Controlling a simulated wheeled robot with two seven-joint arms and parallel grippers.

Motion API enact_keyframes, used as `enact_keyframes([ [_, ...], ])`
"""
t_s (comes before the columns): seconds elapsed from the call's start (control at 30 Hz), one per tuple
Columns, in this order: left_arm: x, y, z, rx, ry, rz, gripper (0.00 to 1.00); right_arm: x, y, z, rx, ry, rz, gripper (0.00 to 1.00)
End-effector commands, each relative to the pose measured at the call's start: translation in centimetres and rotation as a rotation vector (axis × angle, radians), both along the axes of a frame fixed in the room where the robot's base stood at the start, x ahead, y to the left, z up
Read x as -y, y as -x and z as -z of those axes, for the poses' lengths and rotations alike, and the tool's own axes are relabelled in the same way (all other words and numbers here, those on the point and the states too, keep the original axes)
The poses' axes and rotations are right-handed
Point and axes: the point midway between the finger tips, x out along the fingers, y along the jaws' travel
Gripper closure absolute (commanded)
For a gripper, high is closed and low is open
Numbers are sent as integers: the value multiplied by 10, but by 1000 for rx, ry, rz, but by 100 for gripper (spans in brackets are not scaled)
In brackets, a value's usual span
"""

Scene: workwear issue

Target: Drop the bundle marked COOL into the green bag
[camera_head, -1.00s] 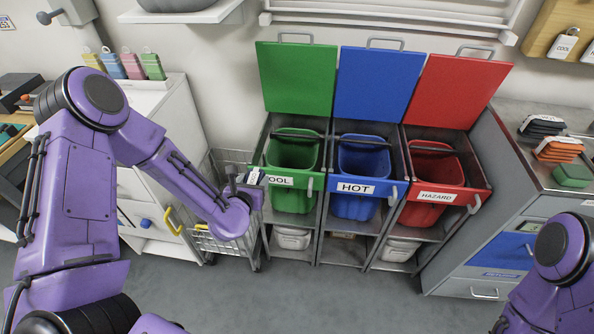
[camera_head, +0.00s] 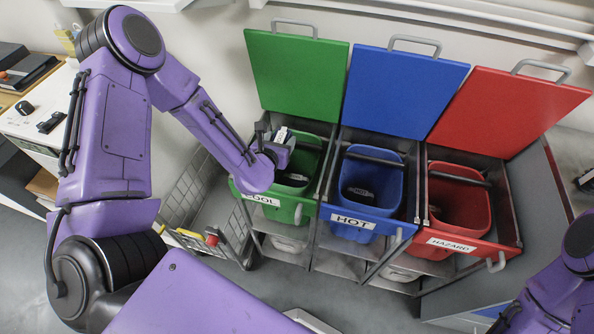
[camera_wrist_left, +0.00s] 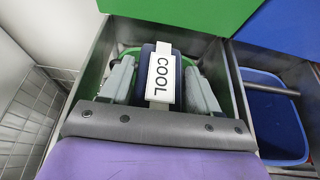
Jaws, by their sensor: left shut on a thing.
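My left gripper (camera_head: 282,145) is over the green bag (camera_head: 312,160), with its arm coming in from the left. In the left wrist view the gripper (camera_wrist_left: 160,85) is shut on a dark blue bundle (camera_wrist_left: 147,58) with a white tag reading COOL. In that view the green bag (camera_wrist_left: 122,52) lies below and around the bundle. The green bag hangs in a frame labelled COOL, its green lid (camera_head: 296,75) raised. Something dark shows inside this bag, partly hidden by my gripper. My right arm shows at the lower right, but its gripper is out of view.
The blue bag (camera_head: 365,215), marked HOT, and the red bag (camera_head: 460,195), marked HAZARD, stand to the right with lids up. A dark item (camera_head: 360,192) lies in the blue bag. A wire cart (camera_head: 188,190) stands left of the green bag.

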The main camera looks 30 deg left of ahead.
Motion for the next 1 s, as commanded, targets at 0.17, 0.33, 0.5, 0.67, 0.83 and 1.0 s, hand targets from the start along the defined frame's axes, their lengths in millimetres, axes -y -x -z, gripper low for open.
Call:
enact_keyframes([
  [0.17,0,0,14,-1,-2,1,74,0,1,12,-2,0,0,57],
  [0.33,0,0,39,-1,-2,2,74,0,1,33,-2,0,0,57],
  [0.5,0,0,59,1,-2,1,74,0,1,49,-1,0,0,57],
  [0.67,0,0,60,1,0,-1,74,0,1,49,-1,0,0,57],
  [0.83,0,0,59,1,0,-1,26,0,1,48,-1,0,0,57],
  [1.0,0,0,60,0,0,0,9,0,1,48,-1,0,0,57],
])
